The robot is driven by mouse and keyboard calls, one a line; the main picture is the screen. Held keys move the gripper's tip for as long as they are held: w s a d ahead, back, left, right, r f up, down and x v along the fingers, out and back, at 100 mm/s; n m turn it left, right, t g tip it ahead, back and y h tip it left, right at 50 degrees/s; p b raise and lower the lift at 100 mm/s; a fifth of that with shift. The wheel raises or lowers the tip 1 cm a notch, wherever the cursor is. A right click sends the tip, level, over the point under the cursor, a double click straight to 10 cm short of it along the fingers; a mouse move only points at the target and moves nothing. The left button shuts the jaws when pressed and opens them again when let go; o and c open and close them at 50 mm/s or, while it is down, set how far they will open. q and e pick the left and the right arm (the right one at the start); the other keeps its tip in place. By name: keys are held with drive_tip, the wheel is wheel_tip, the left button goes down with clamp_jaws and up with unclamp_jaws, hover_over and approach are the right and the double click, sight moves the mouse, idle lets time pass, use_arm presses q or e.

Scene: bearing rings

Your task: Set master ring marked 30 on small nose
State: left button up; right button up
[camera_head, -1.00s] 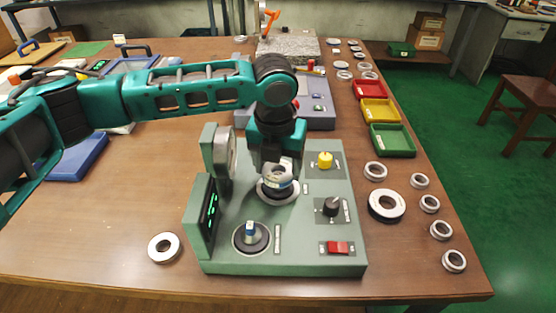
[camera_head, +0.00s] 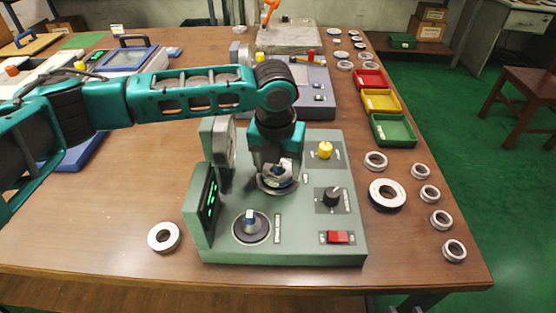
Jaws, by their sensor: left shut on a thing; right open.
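A green bench device (camera_head: 305,245) stands at the table's middle with two round seats. My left gripper (camera_head: 279,171) points down over the rear seat (camera_head: 277,187), shut on a small metal ring (camera_head: 280,176). The fingers hide most of the ring and the rear nose, so I cannot tell whether the ring is around that nose. No marking on the ring can be read. My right gripper is not in view.
The device has a yellow knob (camera_head: 325,150), a black knob (camera_head: 332,196) and a red switch (camera_head: 338,237). Several loose rings lie at right, including a large one (camera_head: 387,194); another ring (camera_head: 163,237) lies at left. Red, yellow and green trays (camera_head: 394,142) stand behind.

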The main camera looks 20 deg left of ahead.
use_arm(q)
drive_tip(key=o, duration=1.5)
drive_tip(key=r, duration=0.4)
drive_tip(key=s+r+p, duration=0.1)
drive_tip(key=r, duration=0.3)
drive_tip(key=r+p, duration=0.1)
drive_tip(key=r, duration=0.4)
drive_tip(key=shift+s, duration=0.3)
drive_tip(key=shift+f, duration=0.1)
